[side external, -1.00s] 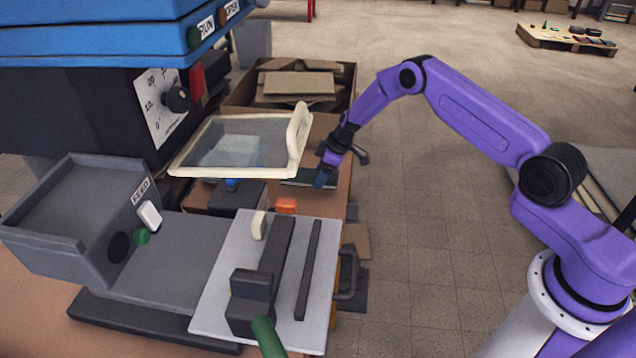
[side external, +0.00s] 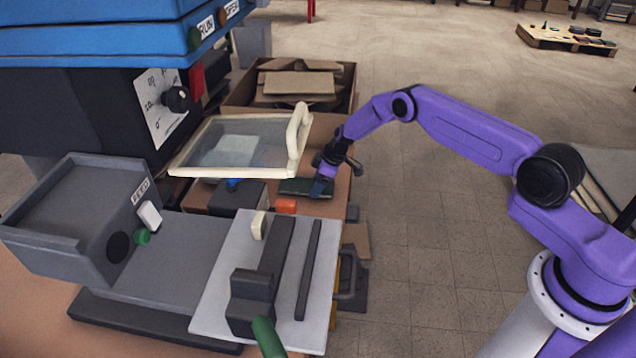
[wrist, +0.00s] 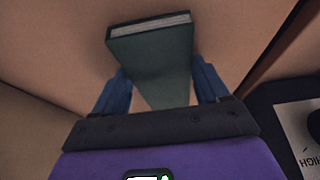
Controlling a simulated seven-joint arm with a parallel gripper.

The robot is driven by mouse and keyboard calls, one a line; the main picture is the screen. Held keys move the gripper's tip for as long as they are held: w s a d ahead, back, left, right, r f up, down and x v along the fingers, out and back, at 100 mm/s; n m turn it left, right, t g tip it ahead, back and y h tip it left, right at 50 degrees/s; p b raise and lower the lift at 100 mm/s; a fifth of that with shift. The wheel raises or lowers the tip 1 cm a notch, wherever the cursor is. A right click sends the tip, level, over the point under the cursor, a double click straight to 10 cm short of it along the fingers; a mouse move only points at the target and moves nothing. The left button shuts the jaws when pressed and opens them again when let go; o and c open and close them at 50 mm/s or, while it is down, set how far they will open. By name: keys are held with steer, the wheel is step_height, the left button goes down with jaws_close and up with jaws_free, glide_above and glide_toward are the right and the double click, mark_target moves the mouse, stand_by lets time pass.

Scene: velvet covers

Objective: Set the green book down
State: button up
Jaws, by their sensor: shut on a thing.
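The green book (side external: 304,187) is dark green and lies roughly level at the near edge of the brown table, just behind the orange block. Whether its underside touches the tabletop cannot be told. In the wrist view the green book (wrist: 152,48) shows its cover and a pale page edge at the far end. My gripper (side external: 321,188) is at the right end of the book, pointing down. In the wrist view its blue fingers (wrist: 162,88) stand on either side of the book, shut on it.
A cream-framed clear lid (side external: 240,148) stands raised to the left of my gripper. An orange block (side external: 286,206) sits close in front of the book. A cardboard box (side external: 342,88) with flat pieces is behind. The table's edge runs just right of the book.

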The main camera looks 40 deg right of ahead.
steer(key=shift+f, duration=0.15)
steer(key=o, duration=1.1)
steer(key=v, duration=1.2)
steer(key=shift+r, duration=0.2)
